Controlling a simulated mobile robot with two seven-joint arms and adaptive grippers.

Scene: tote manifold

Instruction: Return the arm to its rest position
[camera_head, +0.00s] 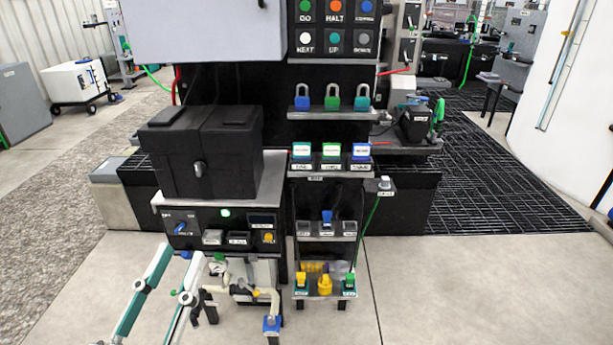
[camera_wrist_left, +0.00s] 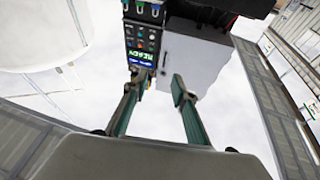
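My left gripper (camera_head: 180,254) rises from the bottom left edge in the head view, its two long green-and-grey fingers apart. It stands in front of and left of the bench with the black box (camera_head: 200,155), and whether it touches anything is hard to tell. In the left wrist view my left gripper (camera_wrist_left: 160,78) also shows spread fingers with nothing held between them. Beyond the fingertips there, a button panel (camera_wrist_left: 141,38) with a lit READY display and a grey cabinet (camera_wrist_left: 190,58) appear. My right gripper is in neither view.
A control panel (camera_head: 222,225) sits under the bench top, with pipework and a blue-ended valve (camera_head: 271,325) below. A shelf rack (camera_head: 303,174) at centre bears padlocks, labelled blocks and yellow-green parts. The floor (camera_head: 460,290) at the lower right is clear.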

